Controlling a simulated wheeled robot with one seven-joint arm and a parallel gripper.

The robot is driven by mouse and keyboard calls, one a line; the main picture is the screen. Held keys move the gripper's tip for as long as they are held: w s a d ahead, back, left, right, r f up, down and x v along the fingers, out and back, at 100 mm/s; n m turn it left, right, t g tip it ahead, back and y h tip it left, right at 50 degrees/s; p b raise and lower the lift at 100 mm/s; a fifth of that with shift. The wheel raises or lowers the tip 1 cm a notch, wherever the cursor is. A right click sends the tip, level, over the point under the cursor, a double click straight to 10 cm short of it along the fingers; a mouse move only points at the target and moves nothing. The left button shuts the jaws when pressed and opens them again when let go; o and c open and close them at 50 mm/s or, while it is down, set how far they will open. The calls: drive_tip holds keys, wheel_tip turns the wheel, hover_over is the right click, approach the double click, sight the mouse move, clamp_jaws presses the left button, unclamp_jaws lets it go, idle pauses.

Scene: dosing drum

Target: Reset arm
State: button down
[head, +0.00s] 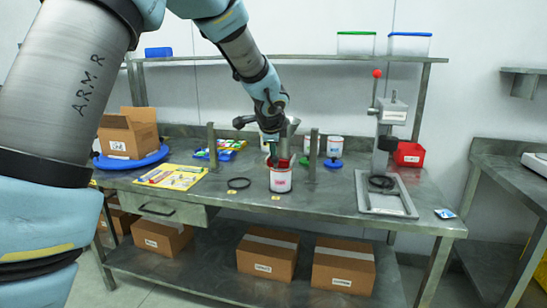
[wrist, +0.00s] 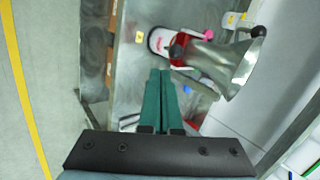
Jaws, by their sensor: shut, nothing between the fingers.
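My arm reaches over the bench in the head view, with its wrist above and behind the white drum (head: 281,180) with a red top. My gripper (wrist: 160,73) shows in the wrist view with its green fingers together and nothing between them. Beyond the fingertips in that view are the drum (wrist: 157,40) and a metal funnel (wrist: 228,65) with a red part between them. The gap between the fingertips and the drum cannot be judged.
The steel bench (head: 330,203) carries a black ring (head: 239,183), a yellow tool sheet (head: 171,177), a press stand (head: 391,120) and a red bin (head: 408,154). An open carton (head: 128,135) stands at left. A raised shelf (head: 290,58) runs behind. The bench front right of the drum is clear.

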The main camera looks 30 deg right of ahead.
drive_tip(key=s+a+f+n+g+y, duration=0.15)
drive_tip(key=a+n, duration=0.45)
drive_tip(key=a, duration=0.9)
drive_tip(key=s+a+f+n+g+y, duration=0.1)
drive_tip(key=a+f+n+y, duration=0.15)
drive_tip(key=a+n, duration=0.75)
drive_tip(key=s+a+f+n+g, duration=0.1)
drive_tip(key=s+a+f+n, duration=0.1)
drive_tip(key=s+a, duration=0.4)
drive_tip(key=s+a+f+n+g, duration=0.2)
drive_tip(key=s+a+n, duration=0.3)
drive_tip(key=a, duration=0.8)
drive_tip(key=shift+s+f, duration=0.55)
drive_tip(key=shift+s, duration=0.3)
